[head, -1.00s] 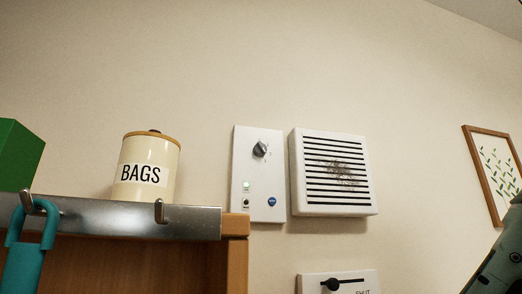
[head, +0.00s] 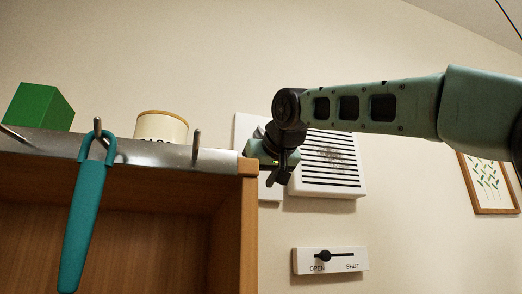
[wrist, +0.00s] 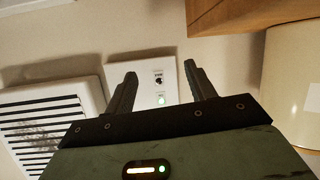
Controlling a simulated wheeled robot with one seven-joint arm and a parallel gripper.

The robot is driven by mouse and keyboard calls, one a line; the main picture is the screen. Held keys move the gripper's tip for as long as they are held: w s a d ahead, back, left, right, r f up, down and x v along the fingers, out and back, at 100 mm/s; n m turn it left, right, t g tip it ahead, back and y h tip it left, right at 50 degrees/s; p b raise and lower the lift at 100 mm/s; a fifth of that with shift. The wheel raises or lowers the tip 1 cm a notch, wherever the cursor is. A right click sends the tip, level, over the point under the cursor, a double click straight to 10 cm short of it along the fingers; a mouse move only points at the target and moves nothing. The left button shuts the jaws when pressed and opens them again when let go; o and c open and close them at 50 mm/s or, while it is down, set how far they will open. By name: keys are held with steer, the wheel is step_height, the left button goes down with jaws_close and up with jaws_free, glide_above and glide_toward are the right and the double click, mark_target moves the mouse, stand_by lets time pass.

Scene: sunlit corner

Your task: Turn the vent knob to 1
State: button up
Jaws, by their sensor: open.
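The white control panel (head: 244,128) is on the wall left of the vent, mostly covered by my gripper (head: 276,170) in the head view. The vent knob is hidden in both now views, so I cannot see its setting. In the wrist view the panel (wrist: 147,71) appears roughly upside down, with a small black switch (wrist: 158,80) and a lit green light (wrist: 161,99). My gripper (wrist: 160,70) is open and empty, its two fingers apart in front of the panel. I cannot tell how far they are from it.
The slatted vent (head: 340,180) adjoins the panel on the right. The wooden shelf (head: 247,215) with its metal hook rail (head: 225,160) is close at lower left. A cream canister (head: 160,128) and a green box (head: 38,108) stand above. An OPEN/SHUT slider (head: 330,260) is below.

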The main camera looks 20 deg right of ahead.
steer(key=s+d+r+m+t+h, duration=0.15)
steer(key=s+r, duration=0.25)
steer(key=r, duration=0.4)
steer(key=s+d+r+m+t, duration=0.1)
steer(key=s+d+r+t, duration=0.15)
steer(key=s+r, duration=0.45)
steer(key=p, duration=0.9)
glide_toward(261, 132)
steer(key=w, duration=0.8)
steer(key=shift+w+d+r, duration=0.1)
steer(key=shift+w, duration=0.15)
steer(key=shift+w+p, duration=0.3)
steer(key=shift+w, duration=0.25)
steer(key=c, duration=1)
